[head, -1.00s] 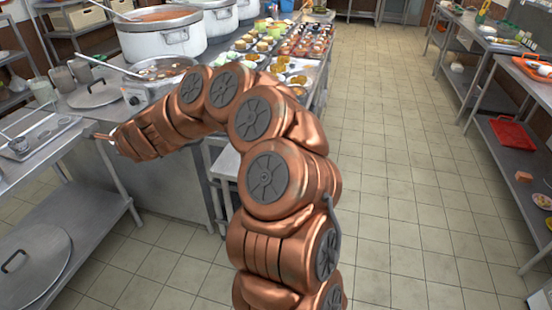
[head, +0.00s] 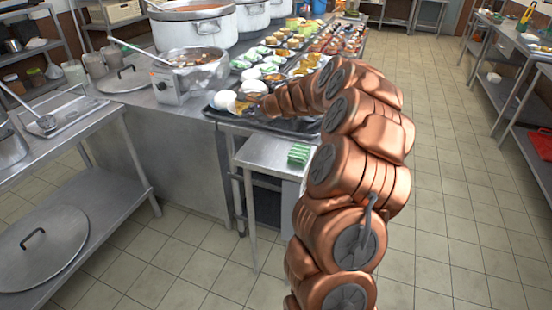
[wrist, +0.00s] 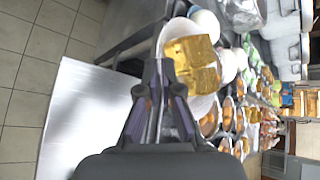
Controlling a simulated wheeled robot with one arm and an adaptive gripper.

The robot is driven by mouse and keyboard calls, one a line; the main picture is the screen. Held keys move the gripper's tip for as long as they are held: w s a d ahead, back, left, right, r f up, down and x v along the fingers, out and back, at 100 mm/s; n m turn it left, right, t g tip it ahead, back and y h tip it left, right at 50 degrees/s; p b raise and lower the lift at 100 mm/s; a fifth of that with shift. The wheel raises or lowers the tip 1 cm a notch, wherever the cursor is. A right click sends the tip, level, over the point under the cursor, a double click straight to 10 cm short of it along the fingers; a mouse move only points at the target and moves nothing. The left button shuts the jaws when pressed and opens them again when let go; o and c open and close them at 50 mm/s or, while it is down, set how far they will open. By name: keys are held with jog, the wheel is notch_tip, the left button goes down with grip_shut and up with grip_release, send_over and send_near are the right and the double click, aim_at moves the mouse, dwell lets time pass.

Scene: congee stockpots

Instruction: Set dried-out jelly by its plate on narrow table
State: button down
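In the wrist view, golden-brown jelly pieces (wrist: 190,55) sit in a white plate (wrist: 168,38) just beyond my fingers. In the head view, the yellow jelly (head: 239,107) shows near the front left corner of the dark tray. My gripper (wrist: 161,68) reaches the near rim of this plate, its dark fingers close together with a narrow gap. Whether they touch or pinch the rim cannot be told. In the head view the arm hides most of the gripper. The narrow table (head: 262,152) stands below, in front of the counter; it also shows in the wrist view (wrist: 85,115).
A green-and-white striped item (head: 299,154) lies on the narrow table's right part; the left part is bare. The dark tray (head: 285,123) and several filled plates crowd the counter. A pot with a ladle (head: 192,70) stands left of them.

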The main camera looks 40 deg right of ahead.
jog(key=s+d+f+n+y+b, duration=0.1)
jog(key=s+d+f+b, duration=0.2)
jog(key=s+d, duration=0.55)
jog(key=s+d+f+n+y+b, duration=0.1)
jog(key=s+d+f+y+b, duration=0.15)
jog(key=s+d, duration=0.55)
send_over(273, 163)
jog(key=shift+s+d+f+h+b, duration=0.1)
jog(key=shift+d+f+h+b, duration=0.1)
jog(key=shift+f, duration=0.15)
jog(key=shift+s+d+f+h+b, duration=0.1)
jog(key=shift+f+h+b, duration=0.1)
jog(key=shift+f, duration=0.15)
jog(key=shift+w+a+f, duration=0.1)
jog(key=shift+a+f, duration=0.1)
jog(key=shift+f, duration=0.7)
jog(key=shift+w+a+f, duration=0.1)
jog(key=shift+a+f, duration=0.1)
jog(key=shift+f, duration=0.7)
jog(key=c, duration=1.3)
grip_release()
jog(key=shift+s, duration=0.1)
